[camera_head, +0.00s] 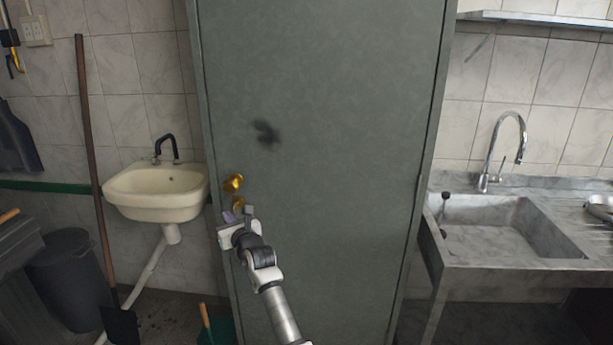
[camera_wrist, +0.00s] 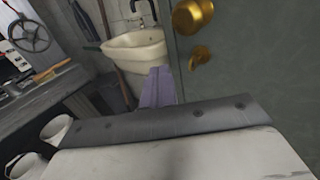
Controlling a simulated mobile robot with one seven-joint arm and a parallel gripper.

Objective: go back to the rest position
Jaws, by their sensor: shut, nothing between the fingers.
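My gripper (camera_head: 236,215) is in front of the lower left part of a grey-green door (camera_head: 330,150), close to its brass knob (camera_head: 233,183). A smaller brass fitting (camera_head: 239,202) sits just below the knob, partly hidden by my gripper. In the wrist view the knob (camera_wrist: 192,15) and the lower fitting (camera_wrist: 199,56) are at the upper right, beyond the purple-grey fingers (camera_wrist: 158,86). The fingers are shut and hold nothing. They appear apart from the knob. The door looks closed.
A cream washbasin (camera_head: 158,192) is on the wall left of the door. A dark bin (camera_head: 70,280) and a long wooden handle (camera_head: 92,170) stand at the left. A stone sink (camera_head: 500,228) with a chrome tap (camera_head: 507,145) is at the right.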

